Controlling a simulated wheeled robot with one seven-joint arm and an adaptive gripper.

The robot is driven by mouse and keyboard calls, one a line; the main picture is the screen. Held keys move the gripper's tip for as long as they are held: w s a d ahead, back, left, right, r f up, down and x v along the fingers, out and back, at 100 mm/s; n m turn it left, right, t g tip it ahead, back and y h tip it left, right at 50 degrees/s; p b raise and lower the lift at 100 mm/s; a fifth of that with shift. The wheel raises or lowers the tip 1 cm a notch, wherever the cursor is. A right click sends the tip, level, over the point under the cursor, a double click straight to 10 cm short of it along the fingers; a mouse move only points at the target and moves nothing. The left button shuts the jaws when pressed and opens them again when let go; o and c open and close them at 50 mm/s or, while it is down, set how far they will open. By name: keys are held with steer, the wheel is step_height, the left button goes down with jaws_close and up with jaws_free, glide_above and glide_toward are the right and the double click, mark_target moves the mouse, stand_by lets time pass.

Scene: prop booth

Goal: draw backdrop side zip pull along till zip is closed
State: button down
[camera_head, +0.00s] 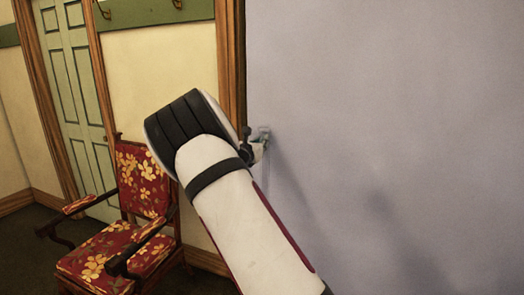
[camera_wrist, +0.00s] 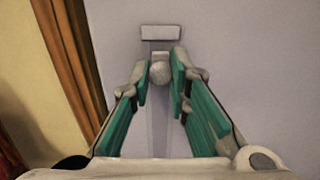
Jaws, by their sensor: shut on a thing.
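The backdrop (camera_head: 400,110) is a large plain grey-lilac panel filling the right of the head view; it also shows in the wrist view (camera_wrist: 240,60). In the wrist view the zip pull (camera_wrist: 160,73) is a pale round knob between the green-padded fingers of my gripper (camera_wrist: 161,66), which is shut on it. A narrow pale zip track (camera_wrist: 160,125) runs from the knob toward my palm. A small pale rectangular block (camera_wrist: 161,33) sits on the panel a short way beyond the fingertips. In the head view my gripper (camera_head: 256,147) is small and mostly behind my arm.
A brown wooden post (camera_head: 231,50) stands along the backdrop's left edge, close to my wrist. A red floral armchair (camera_head: 145,185) stands left of my arm, before a cream wall and a green door (camera_head: 75,85). The backdrop's face to the right is clear.

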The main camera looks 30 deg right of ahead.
steer(key=shift+r, duration=0.25)
steer(key=c, duration=1.5)
jaws_free()
steer(key=v, duration=1.2)
